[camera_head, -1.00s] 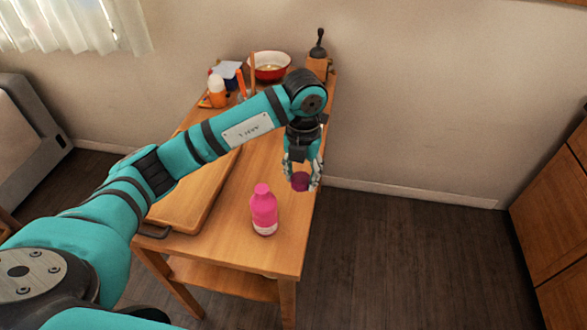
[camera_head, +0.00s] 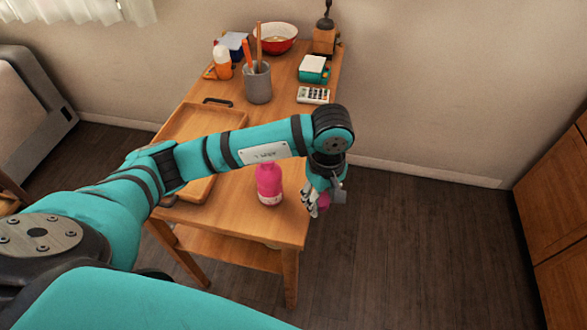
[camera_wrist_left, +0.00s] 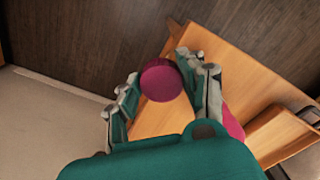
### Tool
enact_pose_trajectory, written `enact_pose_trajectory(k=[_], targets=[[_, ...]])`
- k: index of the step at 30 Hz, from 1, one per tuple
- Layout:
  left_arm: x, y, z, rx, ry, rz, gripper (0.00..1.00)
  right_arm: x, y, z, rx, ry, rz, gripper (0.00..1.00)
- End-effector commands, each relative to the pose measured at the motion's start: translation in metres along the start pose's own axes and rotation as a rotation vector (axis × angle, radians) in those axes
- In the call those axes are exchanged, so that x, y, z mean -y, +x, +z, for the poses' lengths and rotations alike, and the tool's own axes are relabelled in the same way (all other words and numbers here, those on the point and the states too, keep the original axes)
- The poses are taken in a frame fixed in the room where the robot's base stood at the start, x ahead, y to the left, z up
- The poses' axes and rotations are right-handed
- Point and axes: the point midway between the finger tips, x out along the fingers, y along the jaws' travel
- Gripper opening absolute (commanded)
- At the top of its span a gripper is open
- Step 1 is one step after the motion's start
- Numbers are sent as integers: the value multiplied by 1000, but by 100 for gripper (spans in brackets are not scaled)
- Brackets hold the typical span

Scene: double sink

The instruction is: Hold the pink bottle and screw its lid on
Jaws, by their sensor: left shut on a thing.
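The pink bottle (camera_head: 269,187) stands upright on the wooden table, near its front edge. My left forearm hides its top in the head view. Part of the bottle shows beside the fingers in the left wrist view (camera_wrist_left: 232,124). My left gripper (camera_head: 316,203) is shut on the dark magenta lid (camera_wrist_left: 161,80) and holds it to the right of the bottle, apart from it. In the head view the lid (camera_head: 324,201) is partly hidden by the fingers. My right gripper is not in view.
A wooden tray (camera_head: 217,118) lies on the table's left side. Behind are a grey utensil cup (camera_head: 258,84), a calculator (camera_head: 313,95), a teal-and-white box (camera_head: 313,69), a red bowl (camera_head: 275,39) and a grinder (camera_head: 325,38). The front right of the tabletop is clear.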

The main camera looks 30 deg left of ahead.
Motion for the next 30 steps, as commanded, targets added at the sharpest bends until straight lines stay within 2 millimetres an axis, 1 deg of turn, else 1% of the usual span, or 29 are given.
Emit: enact_pose_trajectory(k=[1,3,6,9,12,15,18,30], targets=[[5,6,4,0,139,-3,28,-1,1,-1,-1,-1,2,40],[11,13,6,1,336,-2,28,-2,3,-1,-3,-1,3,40],[22,26,3,3,581,-3,28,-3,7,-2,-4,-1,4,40],[35,38,-6,3,766,-3,28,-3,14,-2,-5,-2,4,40],[47,48,-17,3,888,-2,28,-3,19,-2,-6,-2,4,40],[55,53,-25,3,958,0,28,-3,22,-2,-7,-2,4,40],[58,54,-28,3,988,1,28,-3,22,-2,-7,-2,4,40],[57,54,-28,3,991,1,28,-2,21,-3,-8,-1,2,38]])
